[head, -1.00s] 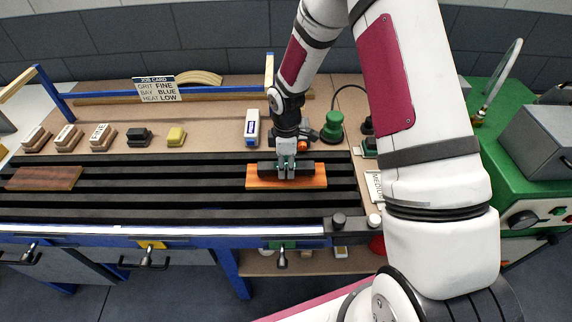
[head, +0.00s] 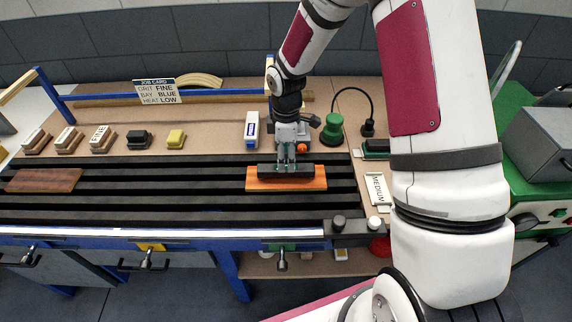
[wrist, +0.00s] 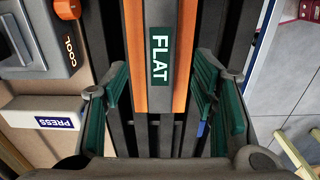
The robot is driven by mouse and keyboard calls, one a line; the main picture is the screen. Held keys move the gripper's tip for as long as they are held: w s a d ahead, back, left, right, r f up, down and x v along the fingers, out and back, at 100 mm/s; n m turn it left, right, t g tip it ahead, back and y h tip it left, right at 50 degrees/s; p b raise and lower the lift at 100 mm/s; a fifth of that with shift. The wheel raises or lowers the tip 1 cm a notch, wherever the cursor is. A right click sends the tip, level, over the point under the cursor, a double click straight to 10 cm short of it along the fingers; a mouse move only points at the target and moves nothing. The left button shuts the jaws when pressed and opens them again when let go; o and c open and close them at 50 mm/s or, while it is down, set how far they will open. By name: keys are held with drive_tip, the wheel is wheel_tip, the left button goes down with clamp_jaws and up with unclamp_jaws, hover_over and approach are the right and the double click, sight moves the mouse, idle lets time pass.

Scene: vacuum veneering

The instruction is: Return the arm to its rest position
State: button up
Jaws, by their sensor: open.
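My gripper (head: 286,163) is open and empty, pointing down over the black bar in the head view. In the wrist view its green-padded fingers (wrist: 160,92) stand apart on either side of the bar. The dark bar (head: 277,171), labelled FLAT in the wrist view (wrist: 149,95), lies lengthwise on the orange wooden board (head: 308,184). The board rests on the black slatted bed (head: 215,182). My fingertips appear just above the bar; exact clearance is hard to judge.
The white PRESS block (head: 252,128), a green-knobbed tool (head: 332,127) and the MEDIUM tag (head: 378,188) are near. A brown board (head: 45,180) lies far left. Sanding blocks (head: 101,141) line the back, beside a job card (head: 157,91). A blue frame (head: 190,94) spans behind.

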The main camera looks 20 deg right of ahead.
drive_tip(key=s+r+m+t, duration=0.1)
drive_tip(key=s+r+m, duration=0.15)
drive_tip(key=r, duration=0.55)
drive_tip(key=s+r+m+t+h, duration=0.15)
drive_tip(key=s+r, duration=0.25)
drive_tip(key=r, duration=0.4)
drive_tip(key=s+r+m, duration=0.3)
drive_tip(key=r, duration=0.5)
drive_tip(key=s+r+m+t, duration=0.1)
drive_tip(key=s+r+m, duration=0.2)
drive_tip(key=s, duration=0.4)
drive_tip(key=s+r+m+t+y, duration=0.1)
drive_tip(key=s+r+m+t, duration=0.1)
drive_tip(key=s, duration=0.6)
drive_tip(key=shift+s+r+m+b, duration=0.35)
drive_tip(key=shift+r+m, duration=0.55)
drive_tip(key=shift+m, duration=0.3)
drive_tip(key=shift+w+y, duration=0.1)
drive_tip(key=shift+y, duration=0.15)
